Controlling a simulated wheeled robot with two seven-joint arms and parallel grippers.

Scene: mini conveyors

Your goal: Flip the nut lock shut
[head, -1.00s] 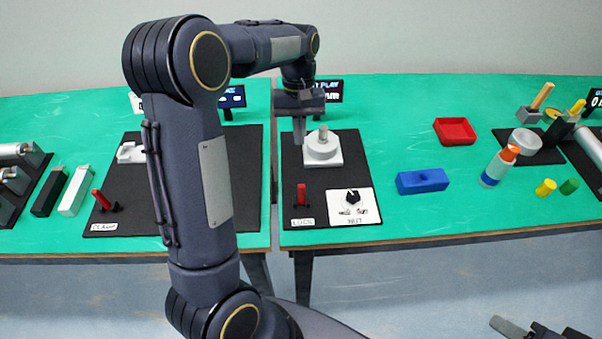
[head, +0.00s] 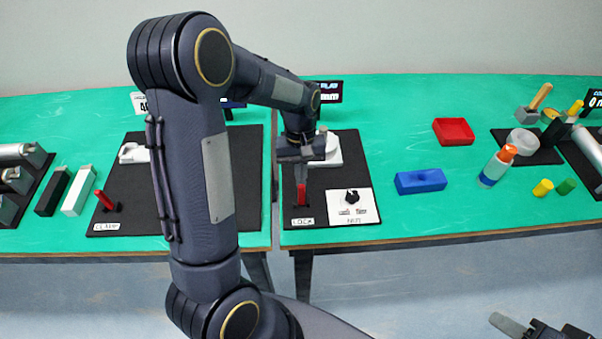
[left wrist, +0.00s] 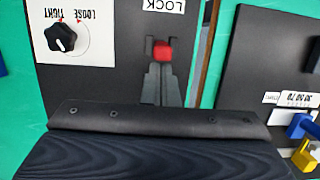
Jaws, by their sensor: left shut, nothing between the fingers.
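The nut lock is a red lever (head: 301,195) standing on a black board beside a white "LOCK" label (head: 303,222). In the left wrist view the lever's red top (left wrist: 163,50) sits in a dark bracket. My left gripper (head: 300,180) is shut and empty, its fingertips right at the lever's upper part. In the left wrist view the closed fingertips (left wrist: 160,66) reach the red part; I cannot tell whether they touch. My right gripper (head: 520,327) shows only in part at the bottom right, away from the table.
A black nut knob (head: 351,196) on a white plate stands right of the lever. A white round fixture (head: 331,150) is behind. Another red lever (head: 104,200) is on the left board. A blue block (head: 421,181) and red tray (head: 455,131) lie to the right.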

